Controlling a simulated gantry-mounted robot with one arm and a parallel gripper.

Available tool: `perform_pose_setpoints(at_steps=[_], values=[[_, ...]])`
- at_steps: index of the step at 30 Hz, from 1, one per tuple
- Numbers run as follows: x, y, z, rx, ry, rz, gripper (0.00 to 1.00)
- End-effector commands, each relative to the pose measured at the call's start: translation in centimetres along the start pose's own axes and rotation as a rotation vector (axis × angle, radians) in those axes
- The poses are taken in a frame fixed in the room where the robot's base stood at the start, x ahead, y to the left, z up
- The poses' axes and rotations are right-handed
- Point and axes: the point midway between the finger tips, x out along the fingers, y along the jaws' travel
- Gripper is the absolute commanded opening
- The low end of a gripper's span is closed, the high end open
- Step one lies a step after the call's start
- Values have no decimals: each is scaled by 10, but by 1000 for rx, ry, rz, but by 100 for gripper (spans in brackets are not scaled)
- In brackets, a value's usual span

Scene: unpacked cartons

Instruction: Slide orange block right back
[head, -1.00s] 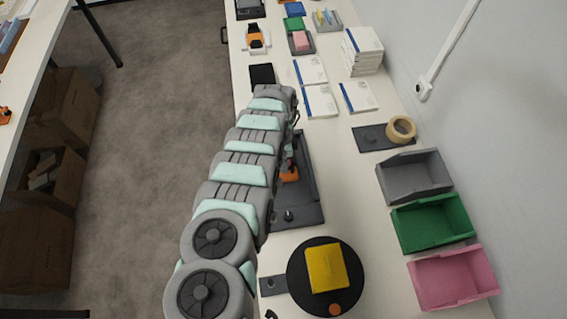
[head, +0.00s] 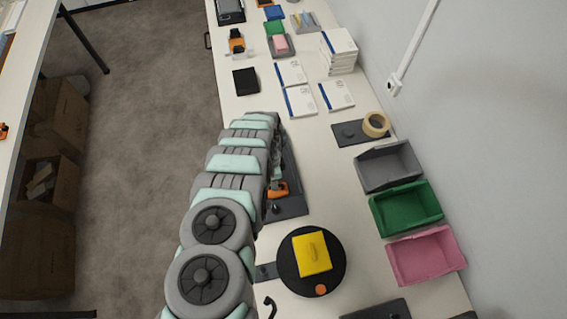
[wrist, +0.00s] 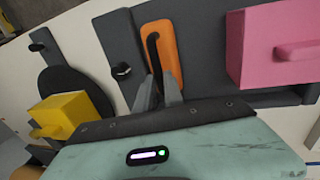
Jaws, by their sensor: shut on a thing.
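The orange block (head: 278,190) shows beside my arm on a dark grey board (head: 290,209) in the head view, close to the small black knob at the board's near end. In the wrist view the orange block (wrist: 165,48) lies long on the grey board, just beyond my fingers. My gripper (wrist: 158,80) is shut on a black hooked bar (wrist: 152,45) that overlaps the orange block. I cannot tell whether the bar is fixed to it. In the head view my arm hides the gripper.
A pink block (wrist: 275,45) with a handle stands right of the orange block. A yellow block (head: 312,255) rests on a black round plate (head: 290,285) near the board. Grey, green (head: 405,208) and pink bins line the wall side. Bare tabletop lies between board and bins.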

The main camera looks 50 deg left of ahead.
Motion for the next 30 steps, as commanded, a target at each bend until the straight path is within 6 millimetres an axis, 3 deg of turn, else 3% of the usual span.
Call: perform_pose_setpoints(at_steps=[4,13,14,17,30], values=[[0,7,10,-17,3,2,0],[2,8,10,-18,2,5,0],[2,9,10,-18,2,6,14],[2,9,10,-18,2,6,21],[-8,6,10,-18,4,0,21]])
